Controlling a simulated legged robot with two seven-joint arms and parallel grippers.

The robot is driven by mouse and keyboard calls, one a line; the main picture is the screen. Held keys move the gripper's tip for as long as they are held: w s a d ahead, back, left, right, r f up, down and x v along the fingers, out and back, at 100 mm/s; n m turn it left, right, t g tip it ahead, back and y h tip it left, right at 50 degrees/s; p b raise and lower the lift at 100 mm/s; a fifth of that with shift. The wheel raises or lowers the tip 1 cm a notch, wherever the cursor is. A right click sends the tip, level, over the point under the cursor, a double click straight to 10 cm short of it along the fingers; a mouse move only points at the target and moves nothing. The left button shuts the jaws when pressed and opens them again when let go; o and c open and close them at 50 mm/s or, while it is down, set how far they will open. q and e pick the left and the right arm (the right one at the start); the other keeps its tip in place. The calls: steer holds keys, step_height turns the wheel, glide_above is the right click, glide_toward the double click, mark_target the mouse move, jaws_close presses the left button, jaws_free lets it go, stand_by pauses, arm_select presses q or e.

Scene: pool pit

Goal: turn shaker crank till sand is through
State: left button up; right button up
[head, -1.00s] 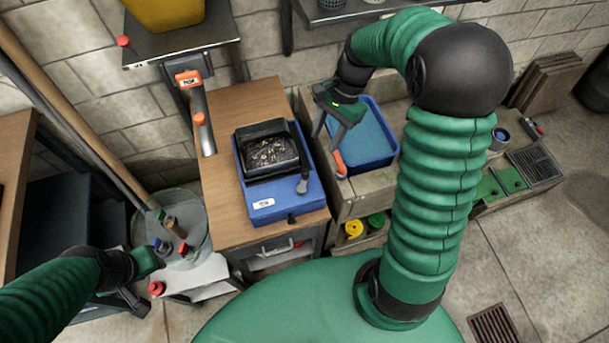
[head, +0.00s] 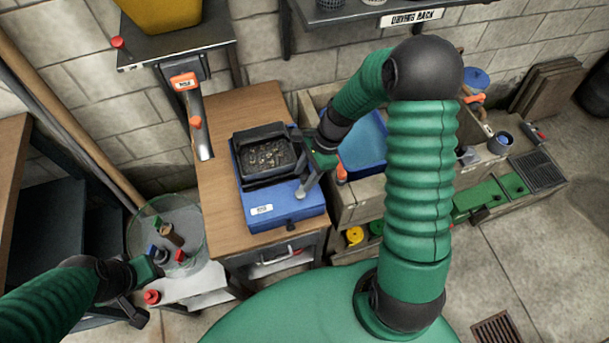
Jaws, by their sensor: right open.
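The blue shaker (head: 285,209) stands on the wooden top of a bench. A black sieve tray (head: 262,172) sits on it, holding grey sand with lighter bits. My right gripper (head: 306,184) is open and points down at the shaker's right side, where the crank is. The gripper hides most of the crank, and I cannot tell whether the fingers touch it. My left gripper (head: 150,285) is low at the left, in front of a clear round tub (head: 196,222). Its fingers are too unclear to tell open from shut.
A blue tub (head: 366,147) stands in a wooden crate behind my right arm, with an orange-handled tool (head: 341,170) beside it. A yellow container (head: 160,14) is on a shelf above left. The bench top (head: 217,205) left of the shaker is clear.

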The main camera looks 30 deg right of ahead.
steer(key=shift+a+f, duration=0.15)
jaws_close()
stand_by(0.4)
